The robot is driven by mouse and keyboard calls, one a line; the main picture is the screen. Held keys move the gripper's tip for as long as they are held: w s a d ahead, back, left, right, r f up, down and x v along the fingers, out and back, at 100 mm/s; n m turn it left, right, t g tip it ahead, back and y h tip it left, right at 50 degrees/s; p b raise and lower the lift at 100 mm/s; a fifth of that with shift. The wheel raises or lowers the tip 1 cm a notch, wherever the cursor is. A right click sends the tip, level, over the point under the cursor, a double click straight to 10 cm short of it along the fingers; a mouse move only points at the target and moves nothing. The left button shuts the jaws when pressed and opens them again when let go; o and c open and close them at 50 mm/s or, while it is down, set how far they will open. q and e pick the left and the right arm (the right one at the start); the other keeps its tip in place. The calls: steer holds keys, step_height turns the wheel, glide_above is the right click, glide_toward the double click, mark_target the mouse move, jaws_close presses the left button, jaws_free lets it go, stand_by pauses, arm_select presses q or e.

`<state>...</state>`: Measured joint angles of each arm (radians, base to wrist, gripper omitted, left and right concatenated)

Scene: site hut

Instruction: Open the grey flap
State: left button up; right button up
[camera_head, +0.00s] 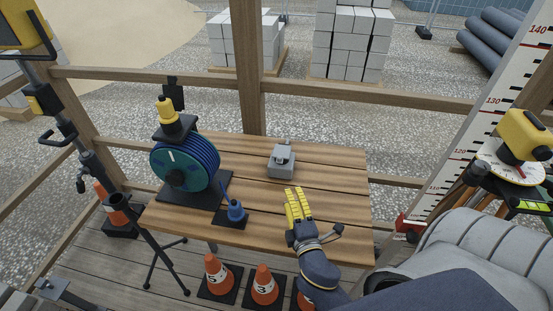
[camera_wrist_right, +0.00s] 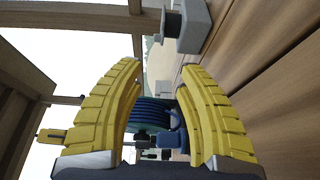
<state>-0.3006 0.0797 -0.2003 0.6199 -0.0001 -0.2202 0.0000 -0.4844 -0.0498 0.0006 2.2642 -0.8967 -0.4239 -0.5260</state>
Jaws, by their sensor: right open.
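A small grey box (camera_head: 281,170) stands on the wooden table, towards its far middle. A lighter grey part, apparently the flap (camera_head: 283,152), sits on its top; how far it is open I cannot tell. In the right wrist view the grey box (camera_wrist_right: 195,28) shows at the top edge, partly cut off. My right gripper (camera_head: 297,193), with yellow ribbed fingers, is just in front of the box and apart from it. In the right wrist view its fingers (camera_wrist_right: 161,68) are spread with nothing held between them. My left gripper is not in view.
A blue-green reel (camera_head: 185,165) stands on the table's left side. A small blue item (camera_head: 236,211) is left of my right gripper. Orange cones (camera_head: 264,284) stand below the near edge. The table (camera_head: 340,170) is bare right of the box. Wooden rails run behind.

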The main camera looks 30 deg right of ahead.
mark_target(280, 160)
steer(key=x, duration=1.6)
steer(key=shift+w+d+r, duration=0.1)
steer(key=shift+w+r, duration=0.2)
steer(key=shift+w, duration=0.05)
steer(key=shift+o, duration=0.3)
jaws_close()
